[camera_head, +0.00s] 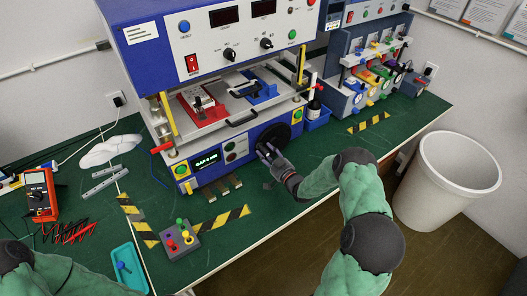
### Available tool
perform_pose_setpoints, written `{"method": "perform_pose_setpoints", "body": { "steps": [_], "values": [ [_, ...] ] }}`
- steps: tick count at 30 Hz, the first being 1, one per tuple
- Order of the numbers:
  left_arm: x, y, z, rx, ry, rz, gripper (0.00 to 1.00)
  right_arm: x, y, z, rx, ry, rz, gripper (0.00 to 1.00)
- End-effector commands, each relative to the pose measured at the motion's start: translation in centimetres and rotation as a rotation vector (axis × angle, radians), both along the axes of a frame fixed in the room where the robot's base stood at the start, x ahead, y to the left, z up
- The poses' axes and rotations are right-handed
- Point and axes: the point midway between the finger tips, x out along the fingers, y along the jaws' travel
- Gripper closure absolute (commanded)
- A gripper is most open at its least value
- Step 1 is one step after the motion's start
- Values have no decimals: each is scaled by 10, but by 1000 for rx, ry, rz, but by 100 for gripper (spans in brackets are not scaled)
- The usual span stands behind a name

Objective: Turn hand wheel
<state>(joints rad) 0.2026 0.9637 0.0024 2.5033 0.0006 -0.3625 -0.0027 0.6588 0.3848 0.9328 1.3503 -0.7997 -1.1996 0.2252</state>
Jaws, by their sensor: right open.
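The black hand wheel (277,132) sits on the lower front of the blue and white test machine (180,100), at its right side. My right gripper (265,152) is open at the lower left edge of the wheel, its fingers pointing at the machine. The fingers overlap the wheel's lower rim in the picture, and I cannot tell whether they touch it. Part of the lower rim is hidden behind them. My left arm shows only in the bottom left corner, and its gripper is not in view.
A button box (178,239), a blue tray (124,268) and a red multimeter (40,193) lie on the green bench (270,205). A second machine (345,95) stands right, and a white bin (440,185) is beside the bench.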

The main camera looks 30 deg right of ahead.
Motion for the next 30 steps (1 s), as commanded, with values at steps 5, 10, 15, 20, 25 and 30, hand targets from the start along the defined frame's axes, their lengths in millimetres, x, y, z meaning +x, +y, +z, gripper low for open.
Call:
{"method": "perform_pose_setpoints", "body": {
  "steps": [5,10,15,20,25,30],
  "values": [
    [0,0,-3,0,0,0,100,18,2,0,-2,0,1,53],
    [0,0,-4,0,0,0,100,24,2,0,-1,0,0,53],
    [0,0,-3,0,0,0,100,24,2,0,-1,0,0,53],
    [0,0,-3,0,0,0,100,24,2,0,-1,0,0,84],
    [0,0,-3,0,0,0,100,23,2,0,-1,0,0,100],
    [0,0,-4,0,0,0,100,25,2,1,5,-1,0,100]
  ]
}}
